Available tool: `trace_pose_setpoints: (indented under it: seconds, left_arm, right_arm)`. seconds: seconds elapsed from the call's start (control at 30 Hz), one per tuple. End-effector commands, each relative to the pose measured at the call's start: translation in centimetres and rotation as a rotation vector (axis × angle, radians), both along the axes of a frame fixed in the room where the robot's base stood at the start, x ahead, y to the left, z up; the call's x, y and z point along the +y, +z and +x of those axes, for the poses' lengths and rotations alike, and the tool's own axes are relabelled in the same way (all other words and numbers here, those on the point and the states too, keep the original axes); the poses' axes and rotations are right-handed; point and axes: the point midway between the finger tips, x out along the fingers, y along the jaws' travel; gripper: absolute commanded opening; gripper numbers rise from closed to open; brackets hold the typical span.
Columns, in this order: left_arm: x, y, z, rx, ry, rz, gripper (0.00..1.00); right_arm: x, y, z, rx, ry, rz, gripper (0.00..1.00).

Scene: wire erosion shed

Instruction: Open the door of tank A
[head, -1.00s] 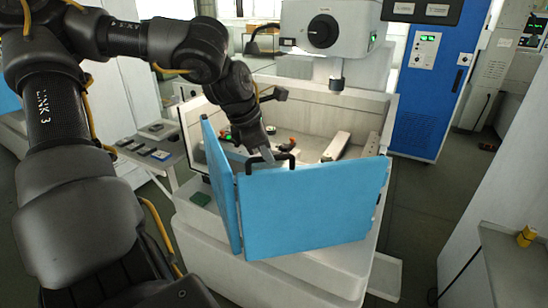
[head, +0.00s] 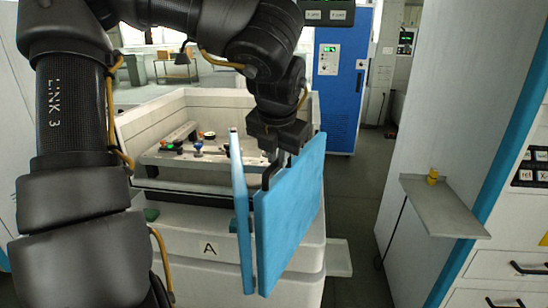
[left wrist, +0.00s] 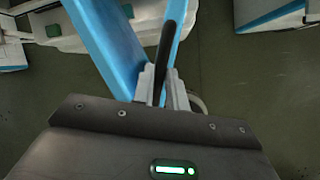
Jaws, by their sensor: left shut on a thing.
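The door of tank A is a pair of hinged blue panels (head: 292,218), folded into a narrow V at the right part of the tank's front. The tank (head: 175,222) is a pale box with an "A" label on its front, and its interior shows to the left of the panels. My left gripper (head: 281,150) is shut on the black door handle (head: 268,172) near the top of the door. In the left wrist view, the fingers (left wrist: 160,82) close around the dark handle (left wrist: 172,35) beside the blue panel (left wrist: 108,45). My right gripper is not in view.
Inside the tank are a pale rail and several small coloured parts (head: 198,150). A grey side shelf (head: 440,205) with a yellow item (head: 432,176) juts from a cabinet at right. A blue cabinet (head: 338,90) stands behind. Open floor (head: 350,230) lies right of the door.

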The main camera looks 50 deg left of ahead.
Motion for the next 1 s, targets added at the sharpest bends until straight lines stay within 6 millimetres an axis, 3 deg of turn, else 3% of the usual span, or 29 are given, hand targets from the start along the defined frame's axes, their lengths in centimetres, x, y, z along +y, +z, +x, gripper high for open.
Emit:
trace_pose_setpoints:
  seconds: [0.43,0.47,0.6,1.0]
  left_arm:
    - [0.1,0.04,-0.15,-0.003,0.017,-0.002,0.0]
    - [0.1,0.04,-0.15,-0.003,0.017,-0.002,0.17]
    - [0.11,0.04,-0.15,-0.003,0.017,-0.002,0.35]
    - [-0.16,0.81,-0.33,-0.005,0.015,-0.002,0.36]
  right_arm:
    - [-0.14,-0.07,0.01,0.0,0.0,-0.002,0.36]
    - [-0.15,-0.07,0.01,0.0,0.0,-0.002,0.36]
    - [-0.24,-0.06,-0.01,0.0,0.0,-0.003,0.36]
    - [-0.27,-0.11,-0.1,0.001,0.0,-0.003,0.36]
